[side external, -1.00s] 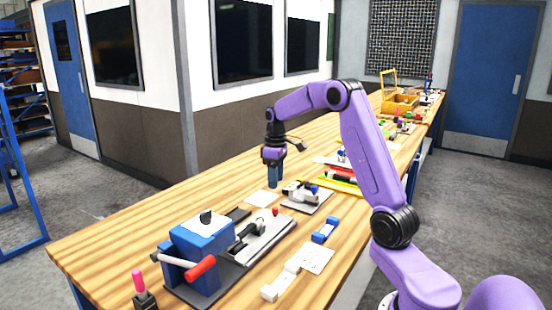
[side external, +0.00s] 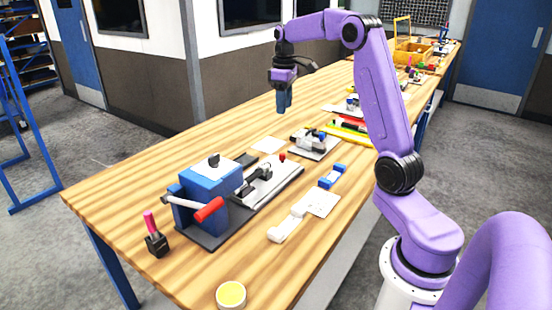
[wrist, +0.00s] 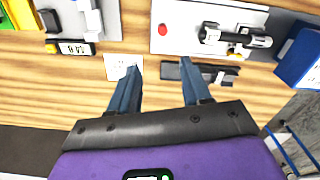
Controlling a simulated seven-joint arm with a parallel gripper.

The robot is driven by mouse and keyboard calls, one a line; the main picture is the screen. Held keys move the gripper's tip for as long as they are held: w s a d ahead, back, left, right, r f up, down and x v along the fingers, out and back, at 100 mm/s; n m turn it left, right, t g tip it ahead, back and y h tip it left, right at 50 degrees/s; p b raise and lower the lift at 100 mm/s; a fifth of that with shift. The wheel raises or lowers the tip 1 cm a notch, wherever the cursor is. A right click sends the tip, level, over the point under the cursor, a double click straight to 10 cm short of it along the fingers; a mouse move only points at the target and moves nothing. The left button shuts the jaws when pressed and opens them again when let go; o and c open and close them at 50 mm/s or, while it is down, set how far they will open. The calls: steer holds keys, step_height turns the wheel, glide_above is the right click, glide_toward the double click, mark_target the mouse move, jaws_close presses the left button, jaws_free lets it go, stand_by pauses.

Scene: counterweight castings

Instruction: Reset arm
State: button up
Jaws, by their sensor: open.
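My gripper (side external: 283,103) hangs above the wooden bench top, pointing down, apart from everything on the bench. In the wrist view its two blue fingers (wrist: 158,85) are spread apart with nothing held between them. A white card (wrist: 118,64) lies on the bench below, partly behind the left finger. A dark flat bar (wrist: 215,74) lies below, partly behind the right finger. No counterweight casting can be clearly told apart in these views.
A blue box fixture (side external: 212,196) with a red-handled lever stands at the near end of the bench (side external: 120,192). The far-left bench strip is clear.

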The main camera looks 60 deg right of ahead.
steer(key=s+a+f+n, duration=0.15)
steer(key=s+a, duration=0.25)
steer(key=a, duration=0.8)
steer(key=s+a+n, duration=0.3)
steer(key=s+a, duration=0.2)
steer(key=a, duration=0.6)
steer(key=s+a+f+n, duration=0.2)
steer(key=s+a, duration=0.1)
steer(key=s, duration=0.9)
steer(key=s+a+f+n, duration=0.3)
steer(key=s, duration=0.8)
steer(key=shift+s+a, duration=0.15)
steer(key=shift+s, duration=0.2)
